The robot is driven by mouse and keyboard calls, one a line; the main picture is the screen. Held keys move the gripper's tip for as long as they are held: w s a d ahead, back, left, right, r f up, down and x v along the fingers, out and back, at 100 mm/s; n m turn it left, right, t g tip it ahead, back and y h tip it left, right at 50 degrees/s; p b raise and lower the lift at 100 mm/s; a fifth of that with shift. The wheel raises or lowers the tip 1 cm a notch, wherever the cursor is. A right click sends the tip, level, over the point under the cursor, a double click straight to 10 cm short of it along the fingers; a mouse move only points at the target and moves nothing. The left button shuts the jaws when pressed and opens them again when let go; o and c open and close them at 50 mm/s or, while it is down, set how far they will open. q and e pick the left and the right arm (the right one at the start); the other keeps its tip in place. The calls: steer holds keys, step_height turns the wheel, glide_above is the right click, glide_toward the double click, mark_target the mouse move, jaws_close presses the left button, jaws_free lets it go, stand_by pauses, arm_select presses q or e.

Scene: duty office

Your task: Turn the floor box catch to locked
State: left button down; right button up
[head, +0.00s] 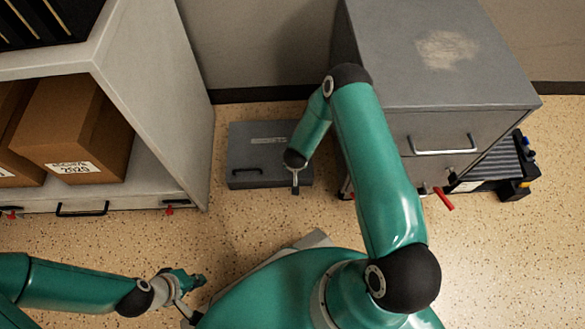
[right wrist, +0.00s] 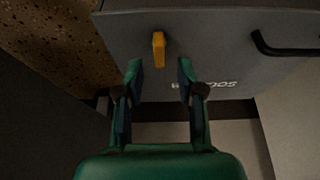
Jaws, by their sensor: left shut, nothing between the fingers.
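The grey floor box (head: 245,150) sits on the floor between the shelf unit and the drawer cabinet. In the right wrist view its dark front (right wrist: 215,55) carries a yellow-orange catch (right wrist: 158,48), its long side running up and down the picture. In the head view the catch is not visible. My right gripper (head: 295,188) is at the box's front right side. In the right wrist view this gripper (right wrist: 160,75) is open, its fingertips either side of the catch's line and apparently just short of it. My left gripper (head: 190,284) is shut and empty, low at the left.
The box's black handle (right wrist: 285,46) is beside the catch. A grey drawer cabinet (head: 450,95) stands close on the right, with a red lever (head: 443,198) low down. A shelf unit (head: 150,75) with brown cartons (head: 75,125) stands left. Floor before the box is clear.

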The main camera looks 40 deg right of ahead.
steer(key=shift+b+x, duration=0.5)
steer(key=shift+x, duration=1.25)
jaws_close()
steer(key=shift+r, duration=0.1)
